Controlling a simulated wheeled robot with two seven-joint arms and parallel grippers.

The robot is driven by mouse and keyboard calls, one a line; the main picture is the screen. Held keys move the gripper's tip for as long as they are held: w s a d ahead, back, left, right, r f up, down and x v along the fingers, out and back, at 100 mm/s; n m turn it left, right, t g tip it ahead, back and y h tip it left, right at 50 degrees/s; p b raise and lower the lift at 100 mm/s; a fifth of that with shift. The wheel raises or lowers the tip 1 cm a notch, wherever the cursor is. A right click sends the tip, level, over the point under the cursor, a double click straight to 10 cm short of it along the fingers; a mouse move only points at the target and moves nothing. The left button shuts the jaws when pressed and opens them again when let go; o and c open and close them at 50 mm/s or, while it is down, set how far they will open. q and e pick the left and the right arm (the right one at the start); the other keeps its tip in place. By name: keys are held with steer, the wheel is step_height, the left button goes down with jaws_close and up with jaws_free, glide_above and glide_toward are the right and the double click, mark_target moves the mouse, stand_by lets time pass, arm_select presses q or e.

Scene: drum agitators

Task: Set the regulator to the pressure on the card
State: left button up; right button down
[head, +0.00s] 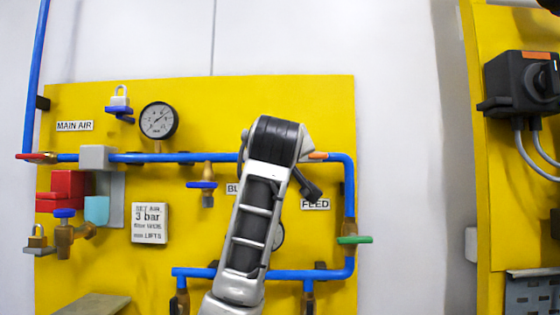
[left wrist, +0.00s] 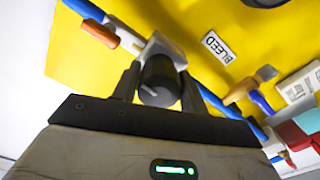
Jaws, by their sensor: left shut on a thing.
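The card (head: 150,223) on the yellow board reads "SET AIR 3 bar" with smaller lines below. The regulator's dark round knob (left wrist: 157,78) shows in the left wrist view, with a pale mark on its face and a light grey body behind it. My left gripper (left wrist: 160,92) has its fingers on either side of this knob and is shut on it. In the head view my arm hides the regulator and most of the gripper. A gauge (head: 278,235) is mostly covered by my arm, so its reading is hidden. My right gripper is not in view.
A gauge (head: 158,120) stands above the blue pipe (head: 180,158); its figures are too small to read. A red handle (head: 37,156), a blue bleed handle (head: 202,184) and a green handle (head: 354,240) stick out. A black switch box (head: 520,82) is at right.

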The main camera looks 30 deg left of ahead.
arm_select(q)
steer(key=shift+n, duration=0.6)
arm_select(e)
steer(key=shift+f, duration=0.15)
arm_select(q)
steer(key=o, duration=1)
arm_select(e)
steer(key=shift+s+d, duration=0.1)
arm_select(q)
steer(key=shift+s+d, duration=0.15)
steer(key=shift+s, duration=0.05)
steer(key=b+v, duration=0.5)
steer(key=v, duration=1)
steer(key=shift+s+d, duration=0.2)
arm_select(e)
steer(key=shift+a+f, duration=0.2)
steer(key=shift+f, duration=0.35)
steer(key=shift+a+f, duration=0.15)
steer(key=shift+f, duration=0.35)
